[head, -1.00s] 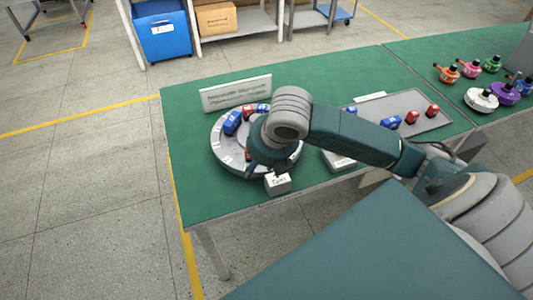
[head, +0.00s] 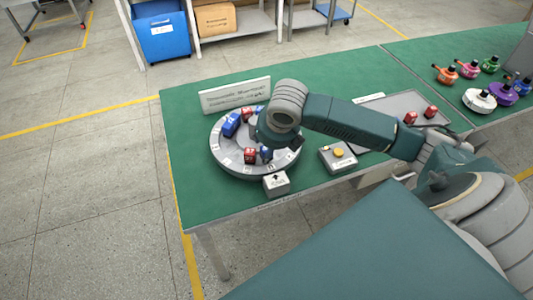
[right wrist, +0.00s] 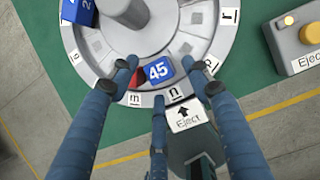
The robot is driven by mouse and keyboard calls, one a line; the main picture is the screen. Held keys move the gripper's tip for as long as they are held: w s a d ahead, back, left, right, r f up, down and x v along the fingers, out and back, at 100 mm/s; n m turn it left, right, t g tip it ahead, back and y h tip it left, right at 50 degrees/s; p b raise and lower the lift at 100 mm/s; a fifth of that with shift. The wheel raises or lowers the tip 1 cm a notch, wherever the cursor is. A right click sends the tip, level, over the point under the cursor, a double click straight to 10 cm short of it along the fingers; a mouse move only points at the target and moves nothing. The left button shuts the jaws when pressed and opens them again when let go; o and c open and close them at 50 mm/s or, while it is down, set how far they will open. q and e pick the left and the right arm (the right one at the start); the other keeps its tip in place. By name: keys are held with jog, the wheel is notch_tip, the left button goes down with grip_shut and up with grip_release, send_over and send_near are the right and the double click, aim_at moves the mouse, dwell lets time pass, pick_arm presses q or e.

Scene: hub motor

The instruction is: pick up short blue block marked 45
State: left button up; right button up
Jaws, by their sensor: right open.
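The short blue block marked 45 (right wrist: 158,71) sits on the round grey turntable (right wrist: 205,22), near the rim labels "m" and "n". In the head view a small blue block (head: 266,153) shows at the turntable's front, partly under my right gripper (head: 270,139). In the right wrist view my right gripper (right wrist: 161,78) is open, its fingers spread around block 45, with a third finger at the rim side. Contact cannot be told. A red block touches or nearly touches the left finger. My left gripper is not in view.
A taller blue block (right wrist: 78,10) stands on the turntable near its central post (right wrist: 127,8). An "Eject" box (head: 277,184) is at the front rim, and a button box (head: 337,158) is to the right. A grey tray (head: 395,103) holds red blocks. A sign (head: 235,95) stands behind.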

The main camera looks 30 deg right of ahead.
jog(key=shift+x, duration=1.15)
grip_shut()
